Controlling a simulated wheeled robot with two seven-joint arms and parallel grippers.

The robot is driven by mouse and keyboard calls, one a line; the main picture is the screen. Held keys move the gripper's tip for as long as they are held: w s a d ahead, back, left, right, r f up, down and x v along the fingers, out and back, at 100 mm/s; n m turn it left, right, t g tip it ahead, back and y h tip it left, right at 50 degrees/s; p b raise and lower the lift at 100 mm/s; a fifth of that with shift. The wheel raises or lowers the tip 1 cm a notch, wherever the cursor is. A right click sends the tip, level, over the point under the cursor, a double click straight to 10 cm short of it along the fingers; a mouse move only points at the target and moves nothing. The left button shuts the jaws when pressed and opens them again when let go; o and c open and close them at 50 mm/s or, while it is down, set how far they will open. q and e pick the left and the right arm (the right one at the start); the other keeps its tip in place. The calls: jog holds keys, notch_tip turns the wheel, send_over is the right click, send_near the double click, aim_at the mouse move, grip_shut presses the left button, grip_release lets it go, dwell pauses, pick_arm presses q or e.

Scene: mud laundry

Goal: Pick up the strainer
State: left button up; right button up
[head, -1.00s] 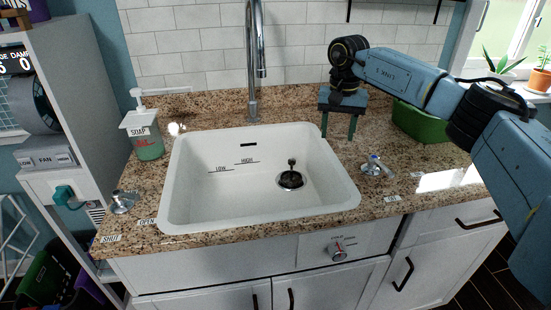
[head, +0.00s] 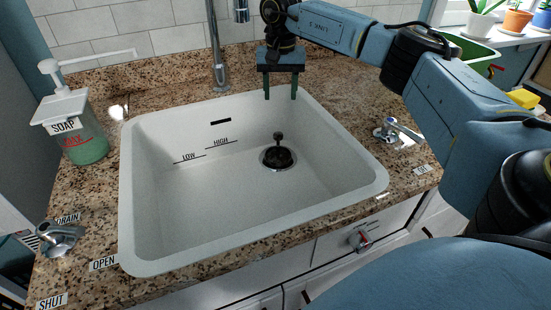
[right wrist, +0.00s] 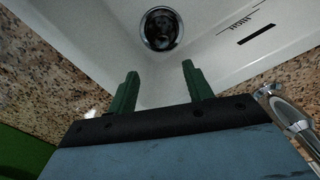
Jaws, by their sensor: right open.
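The black strainer (head: 278,154) sits in the drain at the bottom of the white sink, with its short knob standing up. It also shows in the right wrist view (right wrist: 162,28), at the top, beyond my fingertips. My right gripper (head: 280,96) is open and empty, its two green fingers pointing down near the sink's back right rim. In the right wrist view the fingers (right wrist: 160,70) are apart, with nothing between them. The strainer lies below and in front of the gripper, not touching it. My left gripper is not in view.
The white sink (head: 160,232) has a faucet (head: 216,50) at its back. A soap dispenser (head: 80,130) stands at the left, with a drain lever (head: 60,236) in front of it. A metal tap handle (head: 390,130) is right of the sink. A green tub (head: 468,50) stands at the far right.

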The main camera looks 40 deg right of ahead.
notch_tip(320, 180, down, 2)
jog(key=b, duration=0.3)
send_over(278, 134)
jog(key=f, duration=0.7)
jog(key=shift+d, duration=0.25)
jog(key=shift+a+f+b, duration=0.2)
jog(key=shift+f+b, duration=0.85)
jog(key=shift+f, duration=2.1)
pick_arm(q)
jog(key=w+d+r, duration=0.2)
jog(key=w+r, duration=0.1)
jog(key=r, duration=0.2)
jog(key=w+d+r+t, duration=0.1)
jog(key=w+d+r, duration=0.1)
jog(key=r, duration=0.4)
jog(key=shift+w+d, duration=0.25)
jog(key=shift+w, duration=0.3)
pick_arm(e)
jog(key=shift+c, duration=0.3)
grip_shut()
